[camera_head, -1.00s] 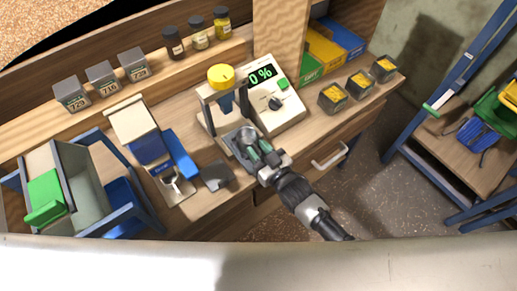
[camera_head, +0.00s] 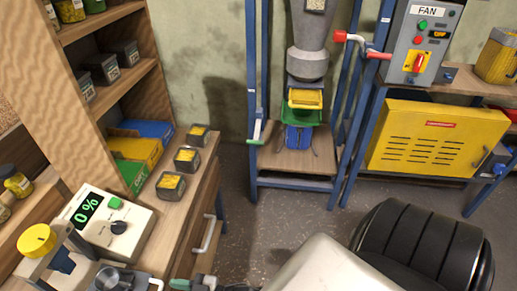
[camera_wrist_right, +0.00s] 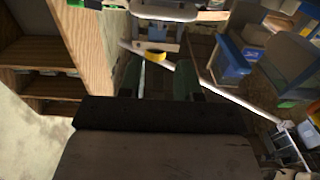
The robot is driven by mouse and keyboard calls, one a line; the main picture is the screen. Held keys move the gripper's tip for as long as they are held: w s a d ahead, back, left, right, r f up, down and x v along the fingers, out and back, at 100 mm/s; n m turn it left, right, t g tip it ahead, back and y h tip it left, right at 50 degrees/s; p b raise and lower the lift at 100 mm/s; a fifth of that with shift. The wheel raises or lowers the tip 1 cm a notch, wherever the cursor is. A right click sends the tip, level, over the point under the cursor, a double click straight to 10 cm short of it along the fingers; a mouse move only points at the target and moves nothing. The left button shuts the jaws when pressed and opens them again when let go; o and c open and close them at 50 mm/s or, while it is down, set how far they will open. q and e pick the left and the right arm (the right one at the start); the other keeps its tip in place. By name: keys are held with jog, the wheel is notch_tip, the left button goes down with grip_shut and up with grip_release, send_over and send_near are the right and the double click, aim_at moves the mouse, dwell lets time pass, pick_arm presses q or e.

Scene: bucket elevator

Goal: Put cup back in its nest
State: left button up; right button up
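A round grey metal cup-like part (camera_head: 110,279) sits in a grey block at the bottom left of the head view, below the press with the yellow knob (camera_head: 37,240). Its lower part is cut off by the frame edge, so I cannot tell how it is seated. My right gripper (camera_head: 188,285) shows only partly at the bottom edge, to the right of the cup and apart from it. In the right wrist view its two green fingers (camera_wrist_right: 158,78) stand apart with nothing visible between them. My left gripper is not in view.
The meter reading 0 % (camera_head: 112,222) stands beside the press. Several grey sample boxes (camera_head: 187,160) line the bench's right side. A drawer handle (camera_head: 207,232) sticks out below. The blue-framed elevator stand (camera_head: 290,165) and yellow fan guard (camera_head: 437,138) stand beyond open floor.

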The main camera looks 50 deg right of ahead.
jog(key=s+d+f+m+g+h, duration=0.1)
jog(key=s+d+f+g+h, duration=0.2)
jog(key=f, duration=0.6)
jog(key=s+d+f+m+g+h, duration=0.1)
jog(key=s+d+f+h, duration=0.3)
jog(key=f, duration=0.6)
jog(key=s+d+f+m+g+h, duration=0.1)
jog(key=s+d+f+g, duration=0.15)
jog(key=d+f, duration=0.45)
jog(key=s+d+f+m+g+h, duration=0.1)
jog(key=s+f+g, duration=0.2)
jog(key=s+f, duration=0.3)
jog(key=s+d+f+g+h, duration=0.1)
jog(key=s+f+g, duration=0.3)
jog(key=s, duration=1)
notch_tip(320, 180, down, 3)
jog(key=shift+s+r+m+h, duration=0.15)
jog(key=shift+s+m+h, duration=0.15)
jog(key=shift+m, duration=0.1)
